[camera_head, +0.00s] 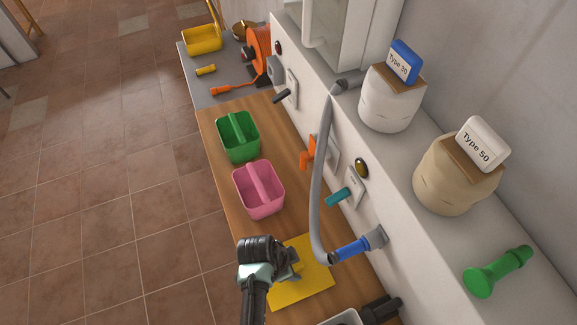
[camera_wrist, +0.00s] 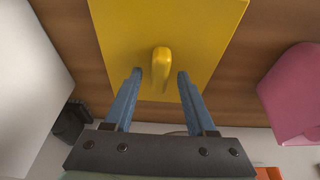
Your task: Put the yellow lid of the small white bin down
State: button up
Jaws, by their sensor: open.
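The yellow lid (camera_head: 305,283) appears to lie flat on the wooden counter, beside the small white bin (camera_head: 343,319), which is mostly cut off at the bottom edge. In the wrist view the lid (camera_wrist: 203,30) has an upright yellow handle (camera_wrist: 160,68) at its middle. My gripper (camera_head: 296,264) is over the lid. Its two blue-grey fingers (camera_wrist: 159,76) are open, one on each side of the handle, with a gap on both sides. The white bin (camera_wrist: 25,85) shows at the left of the wrist view.
A pink caddy (camera_head: 259,190) and a green caddy (camera_head: 238,136) stand farther along the wooden counter (camera_head: 226,202). A grey hose (camera_head: 321,180) with a blue handle (camera_head: 351,249) hangs beside the lid. A black fitting (camera_head: 380,309) is near the bin.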

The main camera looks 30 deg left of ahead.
jog(key=v, duration=1.2)
jog(key=shift+b, duration=0.45)
jog(key=shift+r, duration=0.15)
